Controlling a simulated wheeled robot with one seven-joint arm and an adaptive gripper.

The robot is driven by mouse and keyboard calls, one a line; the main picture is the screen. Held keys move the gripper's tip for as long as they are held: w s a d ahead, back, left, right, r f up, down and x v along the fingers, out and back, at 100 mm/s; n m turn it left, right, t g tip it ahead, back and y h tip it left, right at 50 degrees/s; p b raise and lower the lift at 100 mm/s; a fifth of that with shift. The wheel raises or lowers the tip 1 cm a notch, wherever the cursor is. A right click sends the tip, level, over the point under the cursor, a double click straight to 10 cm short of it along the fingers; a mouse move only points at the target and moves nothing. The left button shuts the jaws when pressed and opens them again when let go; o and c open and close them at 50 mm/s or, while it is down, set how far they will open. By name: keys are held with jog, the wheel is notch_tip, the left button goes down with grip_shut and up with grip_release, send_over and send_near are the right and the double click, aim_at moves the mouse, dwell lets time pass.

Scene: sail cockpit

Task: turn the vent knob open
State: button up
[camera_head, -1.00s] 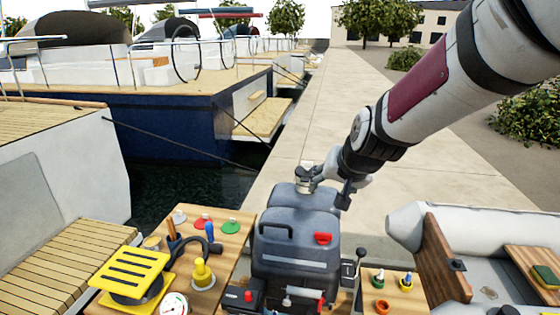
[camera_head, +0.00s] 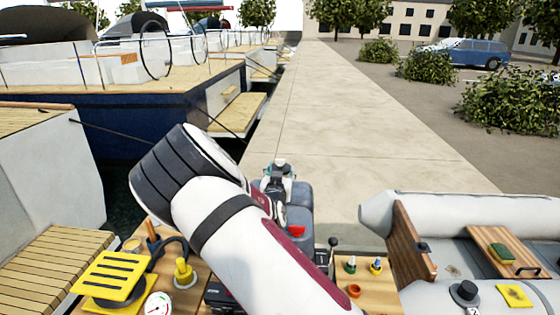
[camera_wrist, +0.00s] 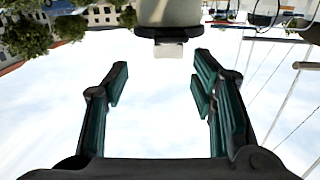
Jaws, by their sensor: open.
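I cannot tell for sure which part is the vent knob. A red piece (camera_head: 297,231) shows on the dark grey motor-like casing (camera_head: 302,202), partly hidden by my arm. A yellow knob-shaped piece (camera_head: 183,272) stands on the wooden board at the left. My gripper (camera_head: 279,168) is above the back of the casing, apart from the yellow piece. In the wrist view its teal fingers (camera_wrist: 160,82) are spread wide with only sky between them. A pale cylinder with a dark collar shows at the top edge there; I cannot tell what it is.
A yellow slotted plate (camera_head: 115,272) and a round gauge (camera_head: 158,304) are at the left. A black-knobbed lever (camera_head: 333,242) and a wooden board with small coloured pieces (camera_head: 366,290) are right of my arm. An inflatable boat (camera_head: 450,210) lies further right. The quay (camera_head: 350,130) is clear.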

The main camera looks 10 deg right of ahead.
aim_at(280, 161)
jog(key=shift+w+a+t, duration=0.2)
jog(key=shift+a+t, duration=0.2)
jog(key=shift+w+d, duration=0.1)
jog(key=shift+w, duration=0.2)
jog(key=x, duration=0.6)
jog(key=shift+w, duration=0.35)
jog(key=shift+d, duration=0.1)
jog(key=c, duration=1.2)
